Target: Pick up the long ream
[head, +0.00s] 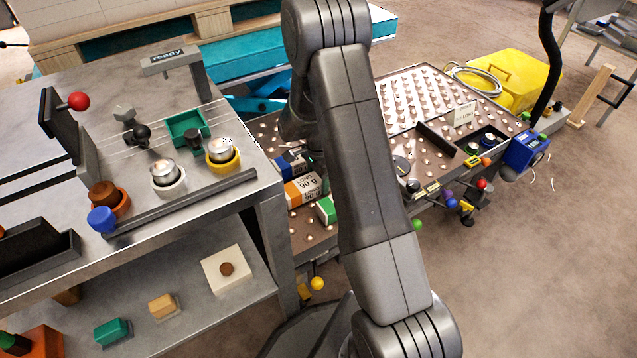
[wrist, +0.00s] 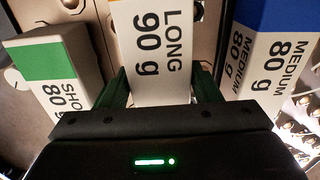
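The long ream (wrist: 150,45), a white block marked "LONG 90 g", lies in the upper middle of the wrist view. In the head view its orange and white wrap (head: 302,190) shows on the tray left of my arm. My gripper (wrist: 158,80) has one dark green finger along each side of the ream's near end. Whether both fingers press on it or leave a small gap is not clear.
A green-ended short ream (wrist: 55,68) stands left of the long ream and a blue-ended medium ream (wrist: 268,55) right of it, both close to the fingers. A grey workbench (head: 230,190) borders the tray on the left. A studded tray top (head: 405,95) lies beyond my arm.

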